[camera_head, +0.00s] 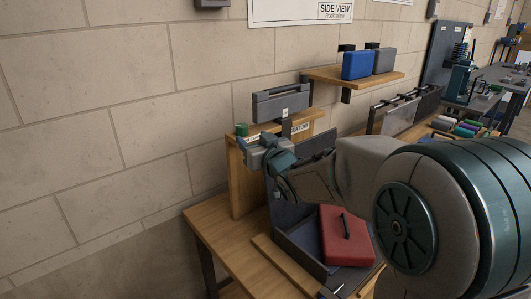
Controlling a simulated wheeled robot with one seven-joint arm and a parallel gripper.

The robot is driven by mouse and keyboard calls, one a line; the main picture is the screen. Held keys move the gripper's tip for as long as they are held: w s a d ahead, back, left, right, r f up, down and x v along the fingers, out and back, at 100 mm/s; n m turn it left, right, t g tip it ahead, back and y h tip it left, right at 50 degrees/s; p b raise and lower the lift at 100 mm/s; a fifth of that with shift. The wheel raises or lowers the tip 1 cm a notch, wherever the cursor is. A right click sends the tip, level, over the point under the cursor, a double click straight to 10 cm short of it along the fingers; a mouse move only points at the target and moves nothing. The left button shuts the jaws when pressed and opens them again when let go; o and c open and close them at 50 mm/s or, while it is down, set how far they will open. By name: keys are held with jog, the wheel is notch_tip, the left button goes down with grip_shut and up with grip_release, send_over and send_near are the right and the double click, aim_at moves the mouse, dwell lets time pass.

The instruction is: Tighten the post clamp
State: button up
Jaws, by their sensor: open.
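I cannot make out the post clamp for certain; the place around my wrist is small and partly covered by my arm. My arm reaches in from the right, and my gripper (257,154) is at its far end, in front of the wooden stand. It is open. Its fingertips are too small to tell apart, and I see nothing held in it. A small green item (242,129) sits on top of the stand (240,185), just above and behind my gripper. I cannot tell whether they touch.
A dark grey case (282,103) rests above the stand. A red case (345,237) lies in a dark tray (297,248) on the wooden bench (225,235). Blue (357,65) and grey (384,61) cases stand on a wall shelf. The block wall is close behind. My arm hides the bench's right side.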

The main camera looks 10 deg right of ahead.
jog(key=v, duration=0.6)
jog(key=shift+s, duration=0.3)
jog(key=shift+d, duration=0.2)
jog(key=s+d+f+m+g+h+p, duration=0.2)
jog(key=s+d+f+m+g+h, duration=0.25)
jog(key=s+d+f+h, duration=0.3)
jog(key=s+f+g, duration=0.2)
jog(key=s+g, duration=0.2)
jog(key=s, duration=0.5)
jog(key=s+f+g+y+p, duration=0.1)
jog(key=s+f+g, duration=0.2)
jog(key=s, duration=0.6)
jog(key=shift+d+g, duration=0.35)
jog(key=shift+g, duration=0.9)
jog(key=shift+s, duration=0.1)
